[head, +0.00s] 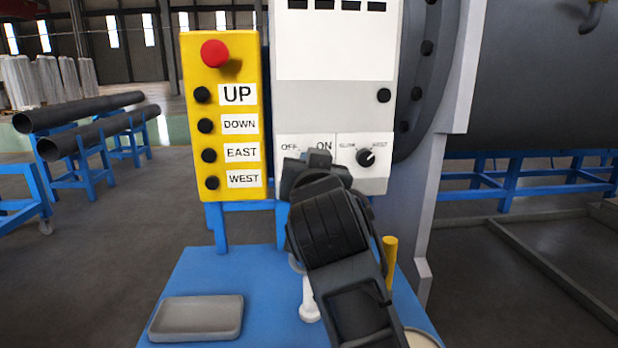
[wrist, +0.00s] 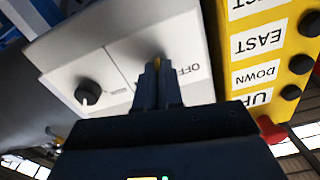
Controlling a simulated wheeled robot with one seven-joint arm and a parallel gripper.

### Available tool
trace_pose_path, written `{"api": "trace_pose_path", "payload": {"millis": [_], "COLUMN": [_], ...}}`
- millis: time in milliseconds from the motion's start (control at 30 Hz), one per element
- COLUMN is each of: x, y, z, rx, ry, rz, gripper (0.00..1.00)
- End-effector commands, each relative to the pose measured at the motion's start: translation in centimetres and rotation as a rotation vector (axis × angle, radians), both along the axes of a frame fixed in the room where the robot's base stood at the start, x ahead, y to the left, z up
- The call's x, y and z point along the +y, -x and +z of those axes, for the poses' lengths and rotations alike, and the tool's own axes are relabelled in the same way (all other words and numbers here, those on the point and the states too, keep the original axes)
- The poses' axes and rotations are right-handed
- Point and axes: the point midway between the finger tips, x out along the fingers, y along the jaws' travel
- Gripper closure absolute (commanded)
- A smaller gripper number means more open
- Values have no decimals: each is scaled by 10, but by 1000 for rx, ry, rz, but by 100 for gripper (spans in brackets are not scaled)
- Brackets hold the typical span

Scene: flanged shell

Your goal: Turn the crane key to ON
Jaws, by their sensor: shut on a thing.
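The crane key (wrist: 156,62) shows in the wrist view as a small yellowish bit between my fingertips, at the grey control box's face. My gripper (wrist: 158,72) is shut on it. In the head view my gripper (head: 312,160) is in front of the OFF/ON panel (head: 288,146) and hides the key. The OFF label stands left of the gripper and the ON label just above it. Which way the key points cannot be told. The wrist view is upside down, with OFF right of the fingers and ON hidden.
A black knob (head: 366,157) marked SLOW sits close to the right of the gripper. A yellow pendant (head: 222,112) with a red button (head: 214,54) and several black buttons stands at the left. A blue table (head: 262,268) below carries a grey tray (head: 197,318).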

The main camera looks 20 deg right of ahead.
Motion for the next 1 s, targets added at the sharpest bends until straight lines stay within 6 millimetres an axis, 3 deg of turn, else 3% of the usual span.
{"api": "trace_pose_path", "payload": {"millis": [500,1000], "x": [0,-1], "y": [0,0], "z": [-3,-1], "rx": [-133,-182], "ry": [-413,-568], "rz": [1,-1], "gripper": [100,100]}}
